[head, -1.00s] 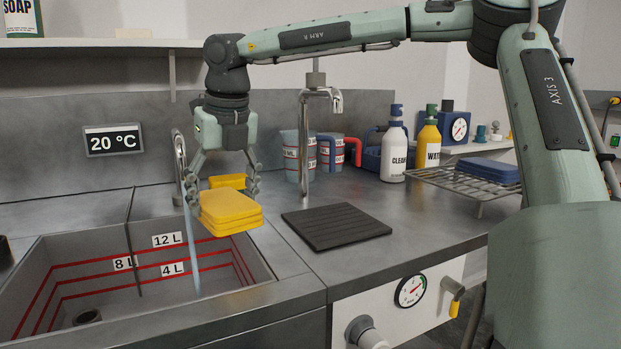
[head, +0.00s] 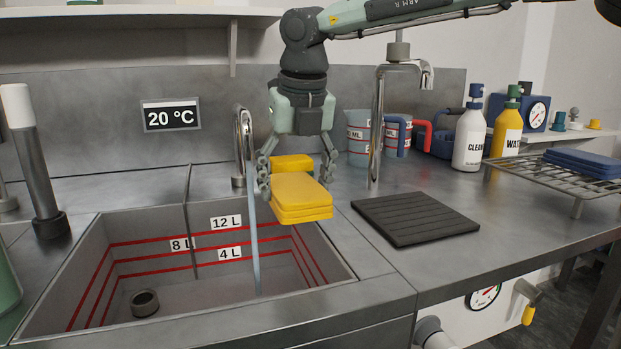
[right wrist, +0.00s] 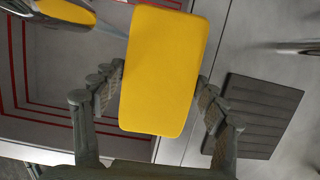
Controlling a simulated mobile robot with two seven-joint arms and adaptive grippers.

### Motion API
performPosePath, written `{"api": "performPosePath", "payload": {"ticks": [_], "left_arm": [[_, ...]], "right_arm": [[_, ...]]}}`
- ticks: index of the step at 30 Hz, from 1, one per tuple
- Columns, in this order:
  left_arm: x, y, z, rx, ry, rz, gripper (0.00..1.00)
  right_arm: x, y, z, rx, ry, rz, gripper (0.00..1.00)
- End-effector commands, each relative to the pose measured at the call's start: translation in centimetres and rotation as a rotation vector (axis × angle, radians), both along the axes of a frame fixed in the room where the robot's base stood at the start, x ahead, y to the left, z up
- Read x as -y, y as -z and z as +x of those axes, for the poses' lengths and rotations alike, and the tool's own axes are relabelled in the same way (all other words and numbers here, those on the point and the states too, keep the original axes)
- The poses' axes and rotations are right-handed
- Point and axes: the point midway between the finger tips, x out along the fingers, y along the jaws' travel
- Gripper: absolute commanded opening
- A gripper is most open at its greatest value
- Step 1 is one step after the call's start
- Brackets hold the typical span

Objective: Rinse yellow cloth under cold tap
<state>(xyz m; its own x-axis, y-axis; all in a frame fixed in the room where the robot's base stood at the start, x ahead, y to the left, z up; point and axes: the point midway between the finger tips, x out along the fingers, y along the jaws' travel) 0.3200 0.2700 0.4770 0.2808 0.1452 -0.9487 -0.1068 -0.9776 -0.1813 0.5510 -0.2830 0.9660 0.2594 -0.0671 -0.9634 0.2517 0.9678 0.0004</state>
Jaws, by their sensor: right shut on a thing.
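The yellow cloth (head: 300,199), a folded stack, is held by my right gripper (head: 296,181) above the right part of the sink (head: 340,245). The right gripper is shut on it. It fills the middle of the right wrist view (right wrist: 163,70), between the fingers. A curved chrome tap (head: 243,130) stands behind the sink, and a thin water stream (head: 256,250) falls from it into the basin. The cloth appears just right of the stream; contact between them is not evident. A display (head: 171,115) behind reads 20 °C. My left gripper is out of view.
Another yellow block (head: 292,162) lies behind the cloth. A dark ribbed mat (head: 414,219) and a second tap (head: 376,125) are to the right. Measuring jugs (head: 358,135), bottles (head: 468,140) and a wire rack (head: 558,175) stand farther right. A white-topped post (head: 32,160) stands left.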

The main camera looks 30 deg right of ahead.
Motion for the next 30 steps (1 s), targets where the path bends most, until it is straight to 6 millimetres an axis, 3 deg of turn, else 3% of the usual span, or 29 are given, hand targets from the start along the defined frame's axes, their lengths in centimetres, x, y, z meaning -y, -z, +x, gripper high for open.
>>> {"api": "performPosePath", "payload": {"ticks": [9,12,18,30], "left_arm": [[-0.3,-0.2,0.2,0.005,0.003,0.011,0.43],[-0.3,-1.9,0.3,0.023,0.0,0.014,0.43],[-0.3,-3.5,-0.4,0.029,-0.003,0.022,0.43],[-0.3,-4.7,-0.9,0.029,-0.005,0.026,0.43]], "right_arm": [[-3.1,0.8,0.2,0.0,-0.001,-0.001,0.46],[-4.0,1.0,0.2,0.0,0.0,-0.002,0.46],[-5.6,1.2,0.3,0.001,-0.002,-0.001,0.46],[-6.8,1.4,0.4,-0.001,-0.001,0.0,0.46]]}}
